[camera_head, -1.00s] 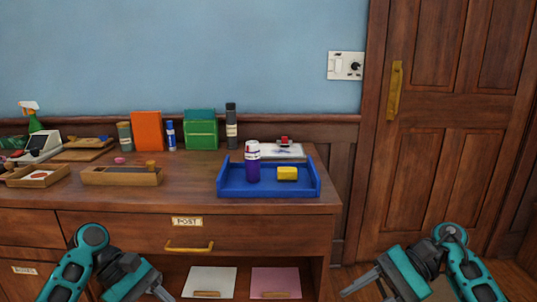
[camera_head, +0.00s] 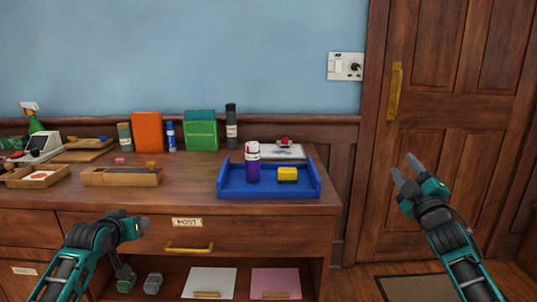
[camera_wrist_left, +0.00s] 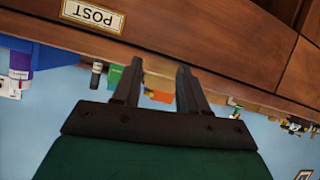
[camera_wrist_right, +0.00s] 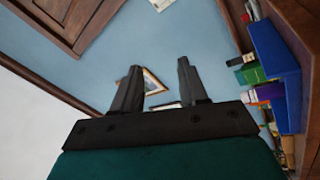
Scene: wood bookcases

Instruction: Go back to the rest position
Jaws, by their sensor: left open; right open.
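My left gripper (camera_head: 138,226) is in front of the drawer marked POST, in the lower left of the head view. In the left wrist view my left gripper (camera_wrist_left: 158,82) has its two fingers apart with nothing between them. My right gripper (camera_head: 402,172) is raised in front of the wooden door (camera_head: 450,120), right of the desk. In the right wrist view my right gripper (camera_wrist_right: 158,82) also has its fingers apart and is empty. Neither gripper touches anything that I can see.
The wooden desk (camera_head: 205,212) carries a blue tray (camera_head: 268,192) with a purple bottle (camera_head: 252,165) and a yellow block (camera_head: 287,174). A wooden box (camera_head: 122,178) stands left of it. White (camera_head: 209,282) and pink (camera_head: 275,282) panels show below. The floor at right is free around a mat (camera_head: 425,288).

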